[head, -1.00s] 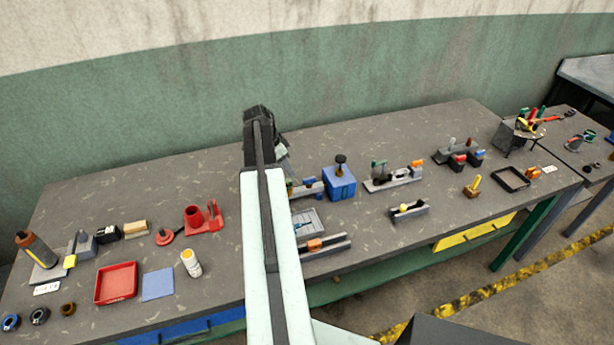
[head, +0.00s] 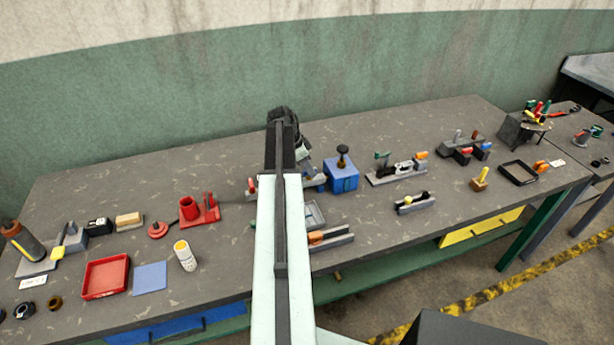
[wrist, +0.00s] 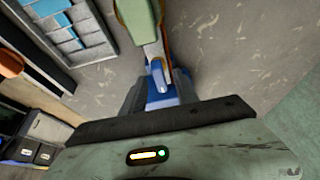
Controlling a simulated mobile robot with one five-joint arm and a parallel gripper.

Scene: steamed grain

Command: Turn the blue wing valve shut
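In the wrist view a blue part (wrist: 161,88), which looks like the wing valve, stands just beyond the dark front edge of my gripper housing. A pale green piece with a grey stem runs up from it. In the head view my gripper (head: 304,155) hangs low over the back middle of the bench, beside a grey-blue fixture (head: 318,182) that my arm partly covers. My fingertips are not clear in either view, so I cannot tell whether they touch the valve or how far apart they are.
A blue box with a black knob (head: 342,174) stands close right of my gripper. A shallow tray (head: 315,213) and a grey rail with an orange block (head: 332,236) lie nearer the front. Red fittings (head: 200,208) are at left. The bench behind is clear.

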